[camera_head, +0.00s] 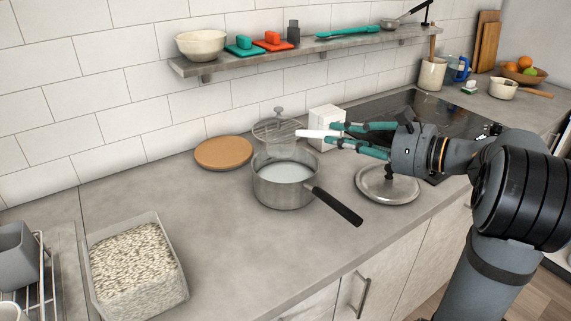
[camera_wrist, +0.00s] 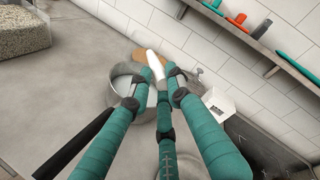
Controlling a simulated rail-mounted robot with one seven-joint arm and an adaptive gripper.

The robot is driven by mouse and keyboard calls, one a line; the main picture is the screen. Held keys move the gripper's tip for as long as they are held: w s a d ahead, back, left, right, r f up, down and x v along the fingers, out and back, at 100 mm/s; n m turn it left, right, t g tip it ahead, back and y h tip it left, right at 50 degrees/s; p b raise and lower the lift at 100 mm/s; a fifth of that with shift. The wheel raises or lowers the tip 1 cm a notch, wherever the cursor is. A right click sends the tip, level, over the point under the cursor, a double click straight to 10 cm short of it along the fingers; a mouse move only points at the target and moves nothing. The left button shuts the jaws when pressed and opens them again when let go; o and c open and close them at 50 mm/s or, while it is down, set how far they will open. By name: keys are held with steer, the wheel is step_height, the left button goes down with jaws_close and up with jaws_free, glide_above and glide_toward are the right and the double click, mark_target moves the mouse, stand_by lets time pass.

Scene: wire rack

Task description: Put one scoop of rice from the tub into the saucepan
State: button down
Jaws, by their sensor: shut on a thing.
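The rice tub (camera_head: 183,283) stands at the lower left, full of pale rice (camera_head: 130,260); the rice also shows in the wrist view (camera_wrist: 20,32). The saucepan (camera_head: 283,193) sits upright on the counter, with its black handle toward the lower right. Something whitish lies inside it; I cannot tell whether it is liquid or rice. My gripper (camera_head: 340,136) is shut on a slim white utensil (camera_head: 314,133), which points left, above and behind the pan in the head view. In the wrist view this utensil (camera_wrist: 155,64) lies between my fingers. I cannot make out a scoop bowl or any rice on it.
A glass vessel (camera_head: 278,132) and a white box (camera_head: 325,121) stand behind the pan. A metal lid (camera_head: 388,185) lies to its right, and a round wooden board (camera_head: 223,152) to its left. The shelf (camera_head: 305,50) runs above. Counter between tub and pan is clear.

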steer(key=shift+s+a+r+n+t+b, duration=0.1)
steer(key=shift+s+r+n+t+b, duration=0.15)
steer(key=shift+r+n+b, duration=0.35)
steer(key=shift+s+a+r+n+t+b, duration=0.15)
steer(key=shift+s+r+n+b, duration=0.2)
steer(key=shift+r+b, duration=0.45)
steer(key=shift+r, duration=0.25)
